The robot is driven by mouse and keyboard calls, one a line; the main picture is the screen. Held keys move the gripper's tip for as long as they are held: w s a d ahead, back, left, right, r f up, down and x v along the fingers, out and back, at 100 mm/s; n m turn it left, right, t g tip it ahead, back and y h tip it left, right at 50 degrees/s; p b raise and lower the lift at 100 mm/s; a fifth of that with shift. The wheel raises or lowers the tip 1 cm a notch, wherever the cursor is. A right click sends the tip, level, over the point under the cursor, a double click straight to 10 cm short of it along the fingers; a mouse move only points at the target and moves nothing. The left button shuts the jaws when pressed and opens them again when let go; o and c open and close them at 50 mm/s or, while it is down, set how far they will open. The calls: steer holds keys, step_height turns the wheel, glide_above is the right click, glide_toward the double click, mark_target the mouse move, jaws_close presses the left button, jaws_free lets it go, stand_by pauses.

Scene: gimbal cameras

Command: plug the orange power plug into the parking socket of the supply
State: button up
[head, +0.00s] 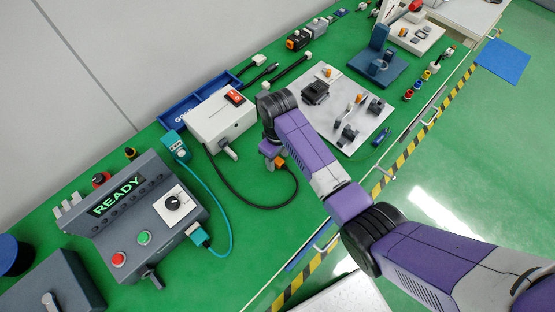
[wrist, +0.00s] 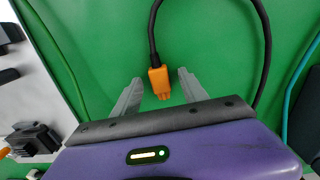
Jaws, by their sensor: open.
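The orange power plug (wrist: 159,82) lies on the green bench with its black cable running off its far end. In the wrist view my gripper (wrist: 160,75) is open, with one finger on each side of the plug and a visible gap on both sides. In the head view the gripper (head: 272,158) is low over the bench, with the orange plug (head: 281,163) at its right side. The supply (head: 218,125) is a white box with a red switch, left of the gripper. I cannot clearly make out its parking socket; a grey fitting (head: 229,152) sticks out of its front.
The black cable (head: 238,200) loops over the bench in front of the supply. A grey READY control box (head: 135,215) with a teal cable stands at the left. A light plate with fixtures (head: 340,110) lies to the right. Bare green bench lies below the cable loop.

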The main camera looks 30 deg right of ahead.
steer(key=shift+f, duration=0.25)
jaws_close()
steer(key=shift+r, duration=0.1)
